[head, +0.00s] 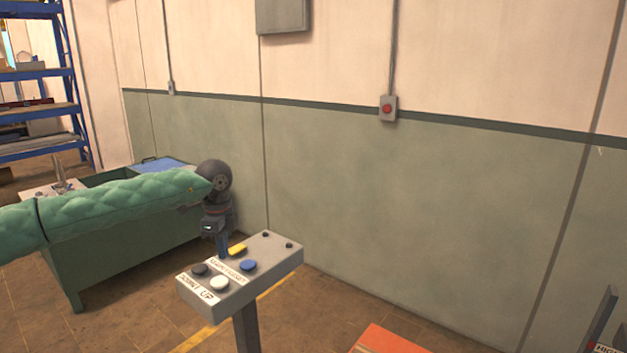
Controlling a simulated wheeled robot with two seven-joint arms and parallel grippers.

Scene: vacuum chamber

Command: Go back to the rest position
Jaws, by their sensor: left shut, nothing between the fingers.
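My left arm, in a green quilted sleeve, reaches in from the left. My left gripper (222,250) points down at the end of it, with its fingers shut and empty. It is at the back edge of a grey button panel (280,262) on a post, close to a yellow button (237,249). I cannot tell whether the fingertips touch the panel. The panel also has a blue button (248,265), a white button (219,283) and a black button (199,269), with labels on its face. My right gripper is not in view.
A green bench (130,255) stands behind my left arm. A blue shelf rack (40,110) is at the far left. A green and cream wall (400,200) with a red button box (388,108) closes the back. An orange surface (390,340) lies at the bottom. Brown floor is open between.

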